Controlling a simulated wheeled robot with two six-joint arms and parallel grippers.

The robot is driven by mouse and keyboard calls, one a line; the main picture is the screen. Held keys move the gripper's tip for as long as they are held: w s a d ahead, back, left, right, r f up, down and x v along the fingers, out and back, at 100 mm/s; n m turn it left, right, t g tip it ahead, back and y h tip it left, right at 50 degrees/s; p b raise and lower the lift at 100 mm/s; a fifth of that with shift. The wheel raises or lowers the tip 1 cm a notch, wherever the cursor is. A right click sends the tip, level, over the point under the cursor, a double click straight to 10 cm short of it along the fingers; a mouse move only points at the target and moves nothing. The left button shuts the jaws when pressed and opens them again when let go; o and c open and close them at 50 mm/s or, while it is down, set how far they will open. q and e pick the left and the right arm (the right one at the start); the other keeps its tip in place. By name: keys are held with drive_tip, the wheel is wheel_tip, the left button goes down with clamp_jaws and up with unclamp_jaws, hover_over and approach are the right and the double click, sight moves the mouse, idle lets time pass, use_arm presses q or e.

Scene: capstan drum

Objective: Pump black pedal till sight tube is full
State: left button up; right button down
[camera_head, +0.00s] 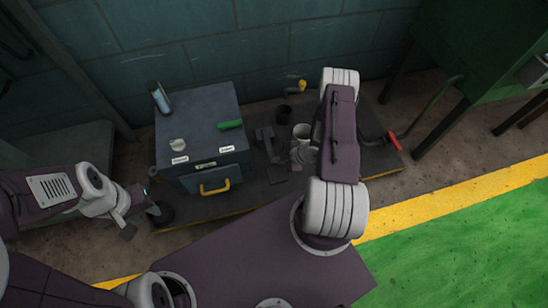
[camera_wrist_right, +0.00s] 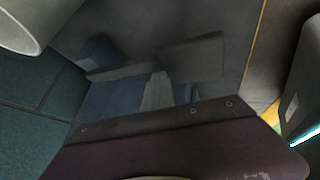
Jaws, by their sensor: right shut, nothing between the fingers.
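A dark pedal assembly (camera_head: 267,143) with flat plates stands on the floor plate, right of the blue-grey cabinet (camera_head: 205,105). Similar grey plates (camera_wrist_right: 205,60) show dimly in the right wrist view; I cannot tell which is the black pedal. A pale blue tube (camera_head: 160,99), apparently the sight tube, stands at the cabinet's back left corner; its level is too small to read. My right gripper (camera_head: 298,158) is shut and empty beside the pedal assembly, partly hidden by its arm. My left gripper (camera_head: 142,214) hangs left of the cabinet's front; its finger gap is unclear.
A yellow tap (camera_head: 300,87) is on the back wall. A red-handled lever (camera_head: 393,140) lies at the right. The cabinet has a yellow handle (camera_head: 214,188) and a green item (camera_head: 230,124). Green floor (camera_head: 450,235) is clear.

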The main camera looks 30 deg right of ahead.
drive_tip(key=shift+s+a, duration=0.25)
drive_tip(key=shift+s, duration=0.15)
drive_tip(key=shift+w+r+p, duration=0.2)
drive_tip(key=shift+r+p, duration=1.15)
drive_tip(key=shift+w+r+p, duration=0.2)
drive_tip(key=shift+r+p, duration=1.1)
drive_tip(key=shift+p, duration=0.05)
drive_tip(key=shift+w+d+r, duration=0.2)
drive_tip(key=shift+r, duration=0.15)
drive_tip(key=shift+w+p, duration=0.1)
drive_tip(key=shift+p, duration=0.25)
drive_tip(key=shift+w+d+f, duration=0.1)
drive_tip(key=shift+w+f, duration=0.05)
drive_tip(key=shift+f, duration=0.15)
